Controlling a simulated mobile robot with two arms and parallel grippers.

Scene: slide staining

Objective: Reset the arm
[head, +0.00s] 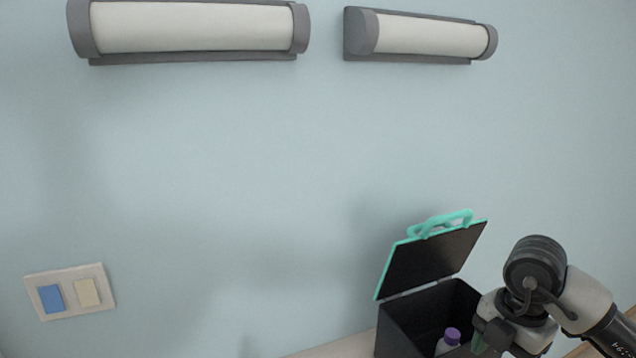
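My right arm comes in from the right, and its gripper (491,340) is at the bottom edge, at the right side of an open dark box (400,322). The gripper's fingertips are not clear, so I cannot tell whether it is open or shut or holds anything. A white bottle with a purple cap (452,336) shows inside the box, left of the gripper. I cannot tell whether they touch. My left gripper is not in view.
The box's lid (433,258), dark with a teal rim and handle, stands raised against the pale blue wall. Two wall lamps (190,27) (425,35) hang above. A switch plate (70,291) is at lower left. A strip of counter (345,347) shows left of the box.

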